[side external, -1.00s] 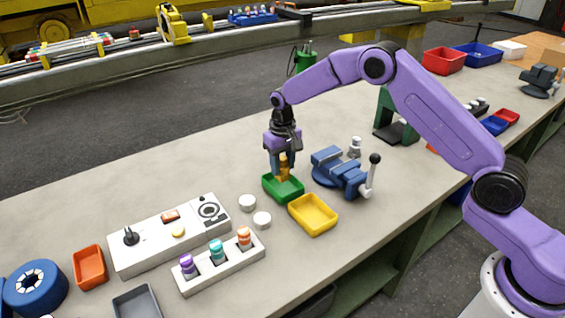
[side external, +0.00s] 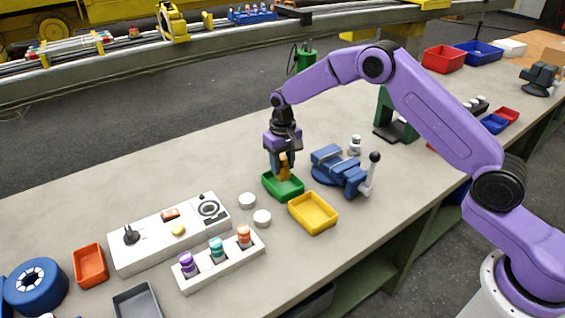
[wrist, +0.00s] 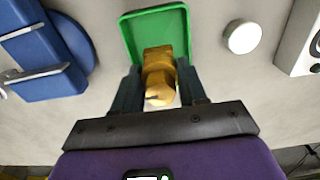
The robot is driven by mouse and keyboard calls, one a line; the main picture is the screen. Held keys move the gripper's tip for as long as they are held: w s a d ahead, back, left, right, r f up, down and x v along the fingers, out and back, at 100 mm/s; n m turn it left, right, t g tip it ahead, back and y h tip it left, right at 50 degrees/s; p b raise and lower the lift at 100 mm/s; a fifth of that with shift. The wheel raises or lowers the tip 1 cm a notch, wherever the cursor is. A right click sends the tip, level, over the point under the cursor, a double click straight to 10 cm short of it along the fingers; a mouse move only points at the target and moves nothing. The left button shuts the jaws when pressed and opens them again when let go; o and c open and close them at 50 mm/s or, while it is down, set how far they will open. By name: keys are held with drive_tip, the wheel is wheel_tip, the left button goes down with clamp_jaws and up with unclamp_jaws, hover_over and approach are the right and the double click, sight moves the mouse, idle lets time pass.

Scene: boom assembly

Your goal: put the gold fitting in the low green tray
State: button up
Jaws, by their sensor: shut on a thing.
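The gold fitting (side external: 284,168) is between the fingers of my gripper (side external: 281,174), which is shut on it. In the wrist view the fitting (wrist: 159,75) sits between my two dark fingertips (wrist: 158,88), over the low green tray (wrist: 157,22). In the side view the green tray (side external: 283,189) lies on the bench directly below the fitting. The fitting's lower end is at the tray's opening; I cannot tell whether it touches the tray floor.
A yellow tray (side external: 312,214) stands close to the green tray. A blue vise (side external: 341,170) is to its right. Two white round pucks (side external: 262,218), a control panel (side external: 170,235) and a rack of coloured plugs (side external: 218,262) are to the left.

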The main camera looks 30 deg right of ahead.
drive_tip(key=shift+f, duration=1.45)
drive_tip(key=o, duration=1.1)
drive_tip(key=shift+r, duration=4.5)
